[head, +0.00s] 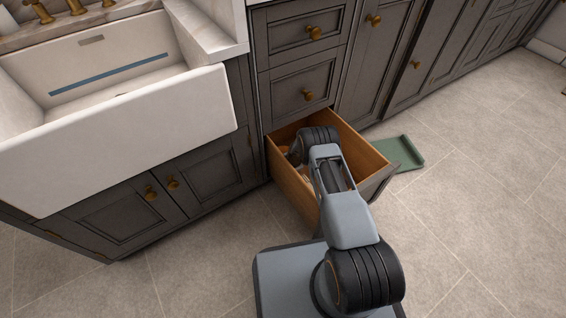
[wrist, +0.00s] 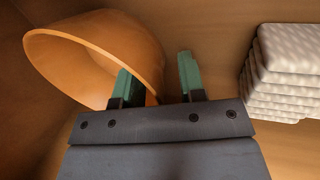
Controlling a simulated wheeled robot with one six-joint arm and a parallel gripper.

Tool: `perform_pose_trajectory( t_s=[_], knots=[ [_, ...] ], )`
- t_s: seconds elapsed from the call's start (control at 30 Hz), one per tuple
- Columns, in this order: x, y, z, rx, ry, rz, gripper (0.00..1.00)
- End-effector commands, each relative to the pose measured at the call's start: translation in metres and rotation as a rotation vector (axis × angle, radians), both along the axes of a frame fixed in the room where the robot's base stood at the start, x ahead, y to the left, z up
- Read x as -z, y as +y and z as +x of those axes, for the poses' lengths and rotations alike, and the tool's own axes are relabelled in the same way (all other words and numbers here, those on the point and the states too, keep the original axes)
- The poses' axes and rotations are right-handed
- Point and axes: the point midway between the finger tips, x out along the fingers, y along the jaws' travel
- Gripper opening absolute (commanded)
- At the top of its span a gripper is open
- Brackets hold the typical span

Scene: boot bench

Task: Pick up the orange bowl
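The orange bowl (wrist: 88,62) lies in the upper left of the wrist view, inside the open wooden drawer (head: 372,157), with its mouth tipped toward the camera. My gripper (wrist: 155,64) is open, with its two green fingers apart. The left finger overlaps the bowl's mouth and the right finger is outside it, so the bowl's near rim shows between them. I cannot tell whether either finger touches the bowl. In the head view my arm reaches down into the drawer and hides the gripper and most of the drawer's contents.
A stack of white folded cloths (wrist: 285,70) lies right of the gripper in the drawer. Drawer walls stand close around my arm. A green tray-like object (head: 403,153) is on the floor right of the drawer. A white sink (head: 130,125) stands at left; floor at right is clear.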

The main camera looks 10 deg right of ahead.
Motion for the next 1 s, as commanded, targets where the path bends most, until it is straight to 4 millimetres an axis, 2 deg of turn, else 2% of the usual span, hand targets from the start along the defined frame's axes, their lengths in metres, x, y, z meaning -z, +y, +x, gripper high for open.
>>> perform_pose_trajectory(
  t_s=[0.1, 0.47, 1.0],
  knots=[
    [-0.0004, 0.0, -0.0001, 0.0, 0.0, 0.0, 0.35],
    [-0.0005, -0.0001, -0.0001, 0.0, 0.0, 0.0, 0.01],
    [-0.0027, -0.0001, 0.0003, 0.0, -0.001, -0.001, 0.0]
  ],
)
